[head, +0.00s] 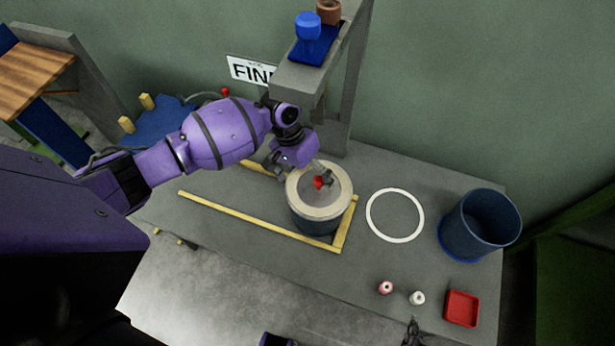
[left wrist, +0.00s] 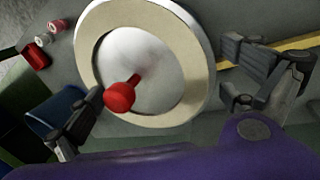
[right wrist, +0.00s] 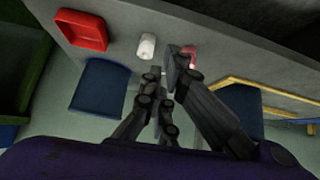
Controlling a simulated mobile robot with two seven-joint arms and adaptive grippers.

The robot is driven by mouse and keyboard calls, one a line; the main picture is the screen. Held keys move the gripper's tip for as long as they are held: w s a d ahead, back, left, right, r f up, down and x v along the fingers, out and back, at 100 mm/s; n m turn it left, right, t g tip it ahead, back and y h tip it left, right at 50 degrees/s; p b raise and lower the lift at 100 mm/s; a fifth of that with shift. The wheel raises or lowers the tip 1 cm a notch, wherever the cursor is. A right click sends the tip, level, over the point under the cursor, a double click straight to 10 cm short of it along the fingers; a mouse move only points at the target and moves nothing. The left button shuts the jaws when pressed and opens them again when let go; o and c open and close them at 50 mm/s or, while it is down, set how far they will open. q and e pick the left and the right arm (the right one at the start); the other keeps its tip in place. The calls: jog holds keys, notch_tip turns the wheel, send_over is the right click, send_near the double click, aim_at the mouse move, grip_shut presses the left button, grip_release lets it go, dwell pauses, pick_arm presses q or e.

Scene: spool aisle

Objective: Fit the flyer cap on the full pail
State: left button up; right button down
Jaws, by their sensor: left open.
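The flyer cap (head: 302,200), a cream ring with a pale centre and a red knob, lies over the top of the full pail (head: 318,224). Whether it is fully seated I cannot tell. The pail's blue-grey wall shows below, and its contents are hidden. My left gripper (head: 323,179) is above the cap at the red knob. In the left wrist view, the red knob (left wrist: 119,97) stands on its stem between the spread fingers, apart from both. My right gripper (right wrist: 167,72) is near the table's front edge, its fingers close together with nothing visible between them.
Yellow strips (head: 255,222) border the pail's spot. To the right are a white ring (head: 370,222) on the table, an open blue bucket (head: 465,232), pink (head: 386,288) and white (head: 417,298) spools, and a red tray (head: 462,309). A grey post frame (head: 345,95) stands behind.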

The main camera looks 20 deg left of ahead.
pick_arm(q)
jog(key=shift+r, duration=0.1)
jog(key=p+v, duration=0.1)
jog(key=v, duration=1.1)
jog(key=shift+r, duration=0.1)
